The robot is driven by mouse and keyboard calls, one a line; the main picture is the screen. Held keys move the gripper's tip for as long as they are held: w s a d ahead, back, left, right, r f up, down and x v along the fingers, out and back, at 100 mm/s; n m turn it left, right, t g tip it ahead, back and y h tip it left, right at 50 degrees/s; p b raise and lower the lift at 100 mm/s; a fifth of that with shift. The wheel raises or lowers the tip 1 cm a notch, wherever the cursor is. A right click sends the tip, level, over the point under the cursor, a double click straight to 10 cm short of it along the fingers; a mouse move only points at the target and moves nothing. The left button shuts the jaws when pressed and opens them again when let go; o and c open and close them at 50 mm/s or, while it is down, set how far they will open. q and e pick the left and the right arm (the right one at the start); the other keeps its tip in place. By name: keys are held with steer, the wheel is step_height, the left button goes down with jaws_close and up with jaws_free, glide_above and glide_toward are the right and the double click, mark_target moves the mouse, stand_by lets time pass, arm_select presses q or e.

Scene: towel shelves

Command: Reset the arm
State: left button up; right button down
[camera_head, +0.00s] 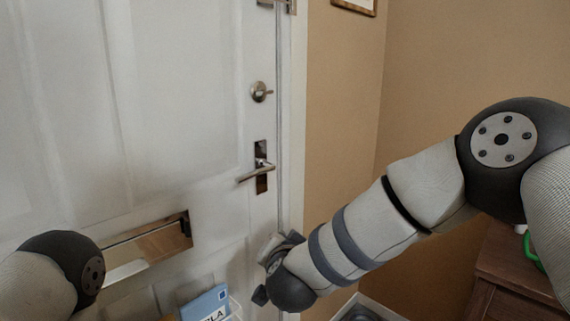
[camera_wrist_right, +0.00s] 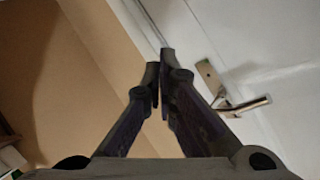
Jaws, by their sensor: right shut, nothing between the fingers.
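My right arm (camera_head: 360,235) reaches in from the right in the head view, its wrist low beside the door frame. My right gripper (camera_wrist_right: 160,75) shows in the right wrist view with its fingertips together and nothing between them. In the head view its fingers are mostly hidden by the wrist. My left arm (camera_head: 60,275) shows only as a link at the lower left; the left gripper is out of view. The white door (camera_head: 180,110) is shut. Its metal handle (camera_head: 258,172) sits above and left of my right wrist, and shows right of the fingers in the right wrist view (camera_wrist_right: 245,105).
A round lock (camera_head: 260,91) is above the handle and a letter slot (camera_head: 150,245) is at lower left. A blue box (camera_head: 205,304) stands low before the door. A brown wooden cabinet (camera_head: 515,270) is at the right, below my arm.

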steer(key=s+d+f+n+g, duration=0.2)
steer(key=s+d+f+g, duration=0.3)
steer(key=s+f, duration=0.6)
steer(key=s+d+f+n+g, duration=0.2)
steer(key=s+d+f, duration=0.6)
steer(key=f, duration=0.4)
steer(key=s+d+f+g, duration=0.1)
steer(key=s+d+g, duration=0.1)
steer(key=s, duration=0.7)
steer(key=s+d+f+n+g, duration=0.1)
steer(key=s+d+g, duration=0.2)
steer(key=s, duration=0.7)
steer(key=s+d+f+g+h, duration=0.1)
steer(key=s+d+f+g, duration=0.1)
steer(key=s+d, duration=0.3)
steer(key=s, duration=0.4)
steer(key=shift+s+n+g, duration=0.3)
steer(key=shift+n+g, duration=0.1)
steer(key=shift+w+d+f, duration=0.1)
